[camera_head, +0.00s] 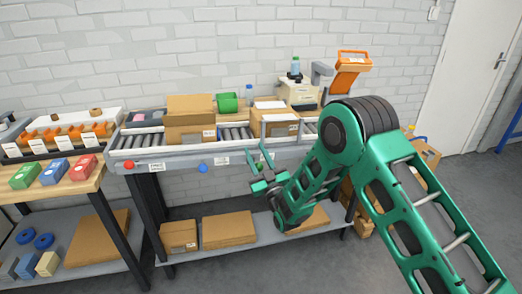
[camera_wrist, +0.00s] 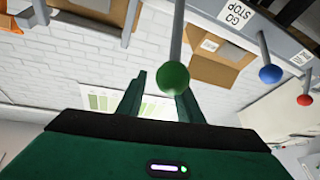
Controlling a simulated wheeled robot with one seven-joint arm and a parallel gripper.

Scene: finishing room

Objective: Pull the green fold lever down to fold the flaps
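The green fold lever shows in the wrist view as a grey rod with a round green knob (camera_wrist: 174,77). The knob appears between my two fingertips, overlapping the right one; I cannot tell if it touches. My gripper (camera_wrist: 160,92) is open, its dark green fingers apart. In the head view my gripper (camera_head: 264,170) is at the front edge of the conveyor, and I cannot make out the green knob there. A cardboard box (camera_head: 275,129) stands on the conveyor behind my gripper, under a grey frame. Another cardboard box (camera_head: 190,120) stands to its left.
A blue knob (camera_head: 203,168) and a red knob (camera_head: 129,165) hang along the conveyor's front rail to the left. Flat cartons (camera_head: 229,230) lie on the shelf below. A side table (camera_head: 70,187) with small boxes stands left.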

